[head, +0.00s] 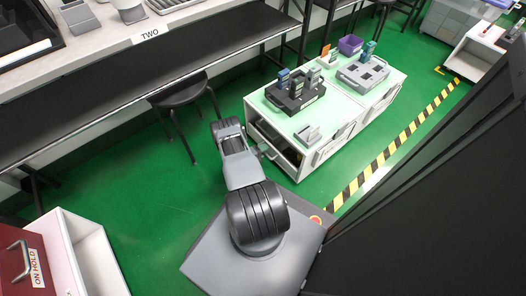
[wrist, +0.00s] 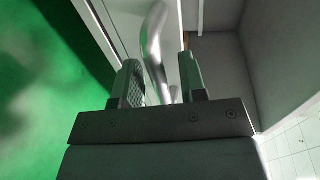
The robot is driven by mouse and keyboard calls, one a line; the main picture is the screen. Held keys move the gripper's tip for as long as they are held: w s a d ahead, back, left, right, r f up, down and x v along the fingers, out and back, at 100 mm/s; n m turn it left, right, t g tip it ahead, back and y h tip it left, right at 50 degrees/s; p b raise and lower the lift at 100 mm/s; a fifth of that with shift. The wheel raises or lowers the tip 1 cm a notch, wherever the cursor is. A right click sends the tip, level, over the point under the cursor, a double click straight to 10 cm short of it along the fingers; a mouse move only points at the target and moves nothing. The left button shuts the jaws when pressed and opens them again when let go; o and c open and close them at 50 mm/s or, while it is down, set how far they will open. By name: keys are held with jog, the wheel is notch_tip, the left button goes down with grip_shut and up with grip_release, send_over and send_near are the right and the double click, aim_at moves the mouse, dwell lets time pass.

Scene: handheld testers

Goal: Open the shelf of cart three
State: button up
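A white cart (head: 340,118) stands in the middle of the head view, with devices on its top. I cannot read a number on it. On its near left end, below the top, a dark opening (head: 277,149) shows. My gripper (head: 262,151) is at this end and looks small there. In the wrist view, a curved metal handle (wrist: 153,40) runs between the two fingers of my gripper (wrist: 163,85). The bar lies close to the left finger, and a gap shows beside the bar. The fingers look open around it; firm contact is not visible.
A workbench (head: 130,75) marked TWO and a black stool (head: 178,92) stand to the left. A red-fronted drawer unit (head: 80,258) marked ON HOLD is at lower left. Yellow-black floor tape (head: 392,150) runs right of the cart. Green floor (head: 140,175) is clear left of my arm.

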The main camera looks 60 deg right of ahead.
jog(key=shift+c, duration=0.2)
grip_shut()
jog(key=shift+a, duration=0.1)
